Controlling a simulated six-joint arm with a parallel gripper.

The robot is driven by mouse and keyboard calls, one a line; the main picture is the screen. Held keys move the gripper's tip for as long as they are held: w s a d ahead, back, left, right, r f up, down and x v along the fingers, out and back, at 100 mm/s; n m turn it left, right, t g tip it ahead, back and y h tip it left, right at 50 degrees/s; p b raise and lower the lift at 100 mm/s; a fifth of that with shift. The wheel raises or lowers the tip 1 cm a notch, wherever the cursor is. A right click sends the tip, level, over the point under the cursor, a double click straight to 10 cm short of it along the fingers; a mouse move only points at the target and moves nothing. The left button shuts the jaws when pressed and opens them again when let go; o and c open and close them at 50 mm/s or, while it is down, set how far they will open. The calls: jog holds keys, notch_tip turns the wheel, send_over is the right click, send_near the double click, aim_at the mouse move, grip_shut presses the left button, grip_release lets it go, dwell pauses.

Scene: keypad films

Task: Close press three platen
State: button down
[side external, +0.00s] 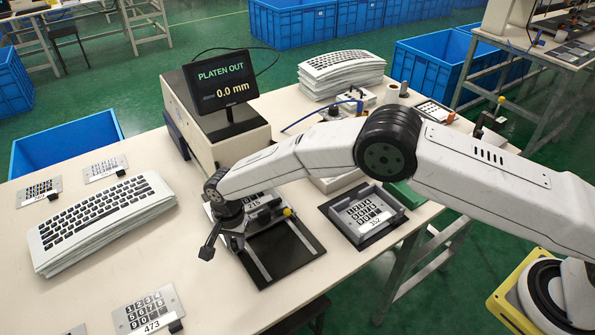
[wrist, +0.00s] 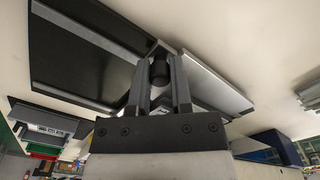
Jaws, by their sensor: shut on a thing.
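A press with a black base plate and pale rails (side external: 283,257) stands at the table's middle; the rails also show in the wrist view (wrist: 85,45). A keypad plate marked 215 (side external: 252,197) lies behind my gripper, partly covered by it. My gripper (side external: 238,240) is low at the left edge of the base plate. In the wrist view its two fingers (wrist: 161,80) are shut on a dark round knob (wrist: 159,70), beside a pale plate (wrist: 213,82). My arm hides much of the press. The screen (side external: 221,84) reads PLATEN OUT 0.0 mm.
A grey tray with a keypad marked 352 (side external: 397,222) stands to the right. A stack of keyboard films (side external: 100,222) lies left, another stack (side external: 340,72) at the back. Small plates, one marked 473 (side external: 147,308), lie near the front left. Bare table lies between the left stack and press.

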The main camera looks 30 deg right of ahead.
jog(key=shift+w, duration=1.65)
jog(key=c, duration=0.5)
grip_release()
jog(key=shift+c, duration=0.2)
jog(key=shift+r, duration=0.1)
notch_tip(320, 180, up, 8)
